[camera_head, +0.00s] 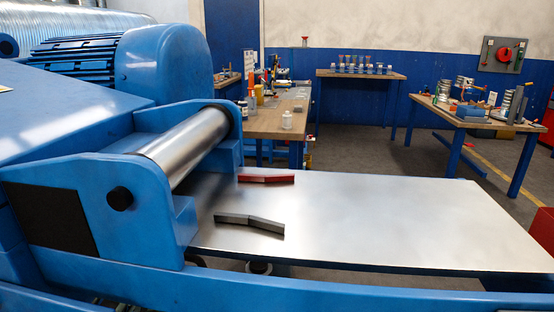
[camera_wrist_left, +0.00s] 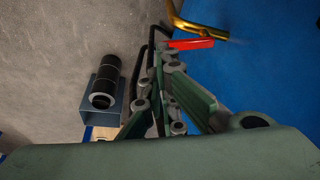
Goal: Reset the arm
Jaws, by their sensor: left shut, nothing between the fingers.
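My left gripper (camera_wrist_left: 158,52) shows in the left wrist view, with its green and grey linkage reaching up from the bottom of the picture. Its fingers are shut together with nothing between them. Neither of my grippers shows in the head view. A red piece (camera_wrist_left: 190,44) appears just right of the fingertips in the wrist view, apart from the jaws as far as I can tell.
A blue machine with a steel roller (camera_head: 185,145) fills the left of the head view. A red angled bar (camera_head: 266,178) and a grey one (camera_head: 250,222) lie on the metal table (camera_head: 400,220), whose right part is clear. Workbenches (camera_head: 365,74) stand behind.

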